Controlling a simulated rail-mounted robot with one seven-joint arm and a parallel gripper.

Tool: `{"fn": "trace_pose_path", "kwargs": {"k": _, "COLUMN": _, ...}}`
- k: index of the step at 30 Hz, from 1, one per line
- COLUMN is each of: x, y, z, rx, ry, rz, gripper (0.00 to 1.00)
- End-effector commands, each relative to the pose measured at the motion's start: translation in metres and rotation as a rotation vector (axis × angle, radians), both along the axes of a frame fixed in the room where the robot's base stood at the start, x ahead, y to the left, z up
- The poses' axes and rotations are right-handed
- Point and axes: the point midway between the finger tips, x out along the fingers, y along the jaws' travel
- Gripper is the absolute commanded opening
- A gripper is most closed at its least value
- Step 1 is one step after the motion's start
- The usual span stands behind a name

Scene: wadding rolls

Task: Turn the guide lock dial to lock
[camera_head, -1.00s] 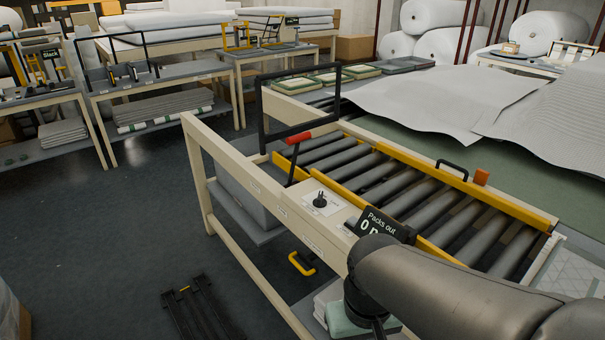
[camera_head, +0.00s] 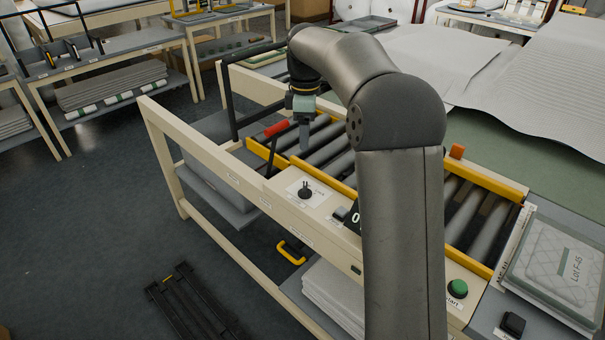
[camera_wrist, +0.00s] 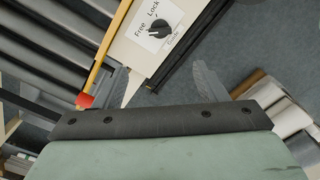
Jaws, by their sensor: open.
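The guide lock dial (camera_head: 305,192) is a black knob on a white label plate on the cream front rail of the roller table. It also shows in the wrist view (camera_wrist: 158,28), where the plate reads "Free", "Lock" and "Guide". I cannot tell for sure which word its pointer faces. My gripper (camera_head: 304,143) hangs fingers-down over the rollers, behind the dial and above it, not touching it. In the wrist view my gripper (camera_wrist: 168,84) has its two fingers spread apart with nothing between them, and the dial lies beyond the fingertips.
A red-handled lever (camera_head: 276,128) stands close beside my gripper. Yellow guide bars (camera_head: 325,178) run along the rollers. Padded packs (camera_head: 555,265) lie at the right.

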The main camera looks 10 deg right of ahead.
Motion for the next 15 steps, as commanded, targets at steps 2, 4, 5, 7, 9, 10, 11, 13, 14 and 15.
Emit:
{"fn": "trace_pose_path", "kwargs": {"k": 2, "x": 0.001, "y": 0.000, "z": -0.006, "rx": 0.001, "ry": 0.003, "rz": 0.007, "gripper": 0.65}}
{"fn": "trace_pose_path", "kwargs": {"k": 4, "x": 0.001, "y": 0.000, "z": -0.015, "rx": 0.000, "ry": 0.003, "rz": 0.006, "gripper": 0.65}}
{"fn": "trace_pose_path", "kwargs": {"k": 5, "x": 0.000, "y": 0.000, "z": -0.020, "rx": 0.000, "ry": 0.003, "rz": 0.006, "gripper": 0.65}}
{"fn": "trace_pose_path", "kwargs": {"k": 7, "x": 0.000, "y": 0.000, "z": -0.033, "rx": 0.000, "ry": 0.004, "rz": 0.005, "gripper": 0.65}}
{"fn": "trace_pose_path", "kwargs": {"k": 9, "x": 0.000, "y": 0.000, "z": -0.047, "rx": 0.000, "ry": 0.005, "rz": 0.005, "gripper": 0.65}}
{"fn": "trace_pose_path", "kwargs": {"k": 10, "x": 0.000, "y": 0.000, "z": -0.054, "rx": 0.000, "ry": 0.004, "rz": 0.004, "gripper": 0.65}}
{"fn": "trace_pose_path", "kwargs": {"k": 11, "x": -0.001, "y": 0.000, "z": -0.061, "rx": 0.000, "ry": 0.004, "rz": 0.004, "gripper": 0.65}}
{"fn": "trace_pose_path", "kwargs": {"k": 13, "x": 0.000, "y": 0.000, "z": -0.076, "rx": 0.000, "ry": 0.004, "rz": 0.004, "gripper": 0.65}}
{"fn": "trace_pose_path", "kwargs": {"k": 14, "x": -0.001, "y": 0.000, "z": -0.083, "rx": 0.000, "ry": 0.005, "rz": 0.004, "gripper": 0.65}}
{"fn": "trace_pose_path", "kwargs": {"k": 15, "x": 0.000, "y": 0.000, "z": -0.091, "rx": 0.000, "ry": 0.004, "rz": 0.003, "gripper": 0.65}}
